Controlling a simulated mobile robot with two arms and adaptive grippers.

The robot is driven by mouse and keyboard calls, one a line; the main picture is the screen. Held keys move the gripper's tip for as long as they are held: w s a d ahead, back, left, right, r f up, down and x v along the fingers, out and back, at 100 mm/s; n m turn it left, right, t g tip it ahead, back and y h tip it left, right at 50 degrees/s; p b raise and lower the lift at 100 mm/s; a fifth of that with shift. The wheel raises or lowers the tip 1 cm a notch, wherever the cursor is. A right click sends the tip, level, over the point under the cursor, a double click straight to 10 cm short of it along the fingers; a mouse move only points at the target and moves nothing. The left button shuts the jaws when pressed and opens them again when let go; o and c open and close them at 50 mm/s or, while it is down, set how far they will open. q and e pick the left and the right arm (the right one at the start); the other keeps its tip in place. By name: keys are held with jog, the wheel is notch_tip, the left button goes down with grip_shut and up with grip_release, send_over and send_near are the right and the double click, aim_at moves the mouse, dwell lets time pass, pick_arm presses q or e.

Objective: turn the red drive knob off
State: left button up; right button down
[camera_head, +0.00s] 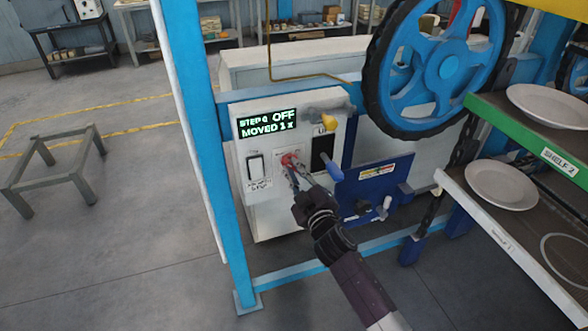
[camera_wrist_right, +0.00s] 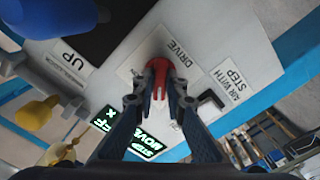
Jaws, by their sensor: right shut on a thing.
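The red drive knob (camera_head: 289,159) is on the front of the white control box (camera_head: 262,215), below the green display. My right gripper (camera_head: 293,172) reaches it from below right and is shut on it. In the right wrist view the red knob (camera_wrist_right: 158,75) sits between the two fingertips of my right gripper (camera_wrist_right: 158,98), under the DRIVE label (camera_wrist_right: 174,53). My left gripper is not in view.
A yellow knob (camera_head: 329,123) and a blue handle (camera_head: 334,171) stick out to the right. A blue wheel (camera_head: 449,68) and shelves with white plates (camera_head: 501,185) stand at the right. A blue post (camera_head: 208,150) is at the left.

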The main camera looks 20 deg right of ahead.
jog(key=shift+n, duration=0.3)
jog(key=c, duration=2)
grip_release()
jog(key=shift+o, duration=0.2)
jog(key=s, duration=1.2)
jog(key=shift+d, duration=0.2)
